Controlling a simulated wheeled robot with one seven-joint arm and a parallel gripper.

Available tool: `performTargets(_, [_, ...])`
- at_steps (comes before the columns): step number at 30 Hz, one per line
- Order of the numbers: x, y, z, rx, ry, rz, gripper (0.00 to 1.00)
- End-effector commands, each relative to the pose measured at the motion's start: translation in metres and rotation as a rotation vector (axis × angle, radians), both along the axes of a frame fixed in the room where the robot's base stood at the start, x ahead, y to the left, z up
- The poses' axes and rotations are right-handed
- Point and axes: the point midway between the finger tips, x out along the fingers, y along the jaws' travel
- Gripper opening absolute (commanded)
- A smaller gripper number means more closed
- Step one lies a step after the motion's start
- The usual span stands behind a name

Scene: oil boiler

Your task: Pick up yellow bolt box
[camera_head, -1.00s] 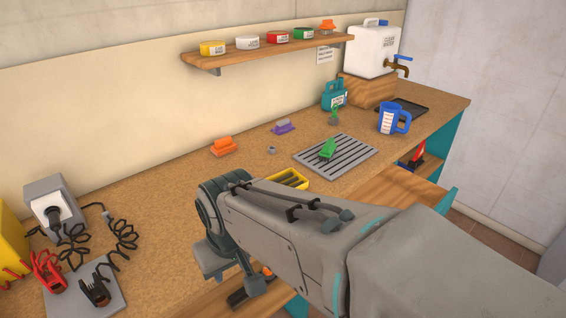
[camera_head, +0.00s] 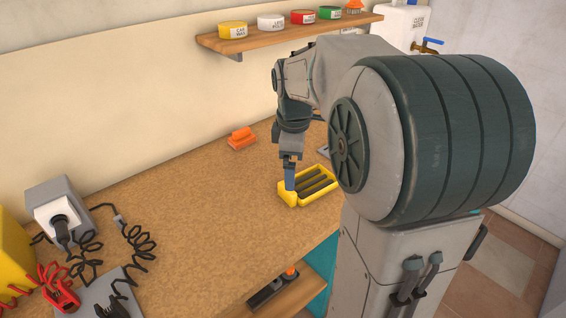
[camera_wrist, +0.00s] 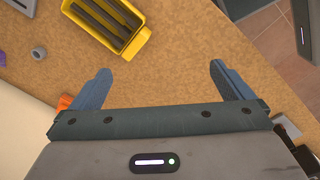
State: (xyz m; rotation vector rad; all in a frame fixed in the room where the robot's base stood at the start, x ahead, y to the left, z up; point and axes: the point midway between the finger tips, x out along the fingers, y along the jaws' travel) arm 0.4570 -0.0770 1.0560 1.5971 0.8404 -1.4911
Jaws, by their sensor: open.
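The yellow bolt box (camera_head: 287,199) sits on the brown workbench (camera_head: 190,225), with dark bars or slots inside it. In the head view my gripper (camera_head: 290,187) points down at the box's left end, and a blue finger overlaps that end. In the wrist view the box (camera_wrist: 138,43) lies at the upper left, past the left fingertip. The fingers of my gripper (camera_wrist: 159,69) are spread wide, with only bare bench between them. Whether a finger touches the box cannot be told.
An orange item (camera_head: 241,138) lies near the wall behind. A wall shelf (camera_head: 290,35) with several tins is above. A grey socket box (camera_head: 60,205) with cables stands at the left. A small grey nut (camera_wrist: 39,53) lies left of the box. The middle bench is clear.

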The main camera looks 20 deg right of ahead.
Motion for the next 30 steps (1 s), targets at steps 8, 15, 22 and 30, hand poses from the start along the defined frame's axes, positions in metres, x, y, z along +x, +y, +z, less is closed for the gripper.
performTargets(8, [0.068, -0.057, -0.018, -0.005, 0.083, 0.502, 1.00])
performTargets(15, [0.091, -0.082, -0.029, 0.004, 0.103, 0.728, 1.00])
performTargets(22, [0.092, -0.085, -0.059, 0.007, 0.109, 0.761, 1.00])
performTargets(30, [0.093, -0.085, -0.107, 0.007, 0.107, 0.759, 1.00])
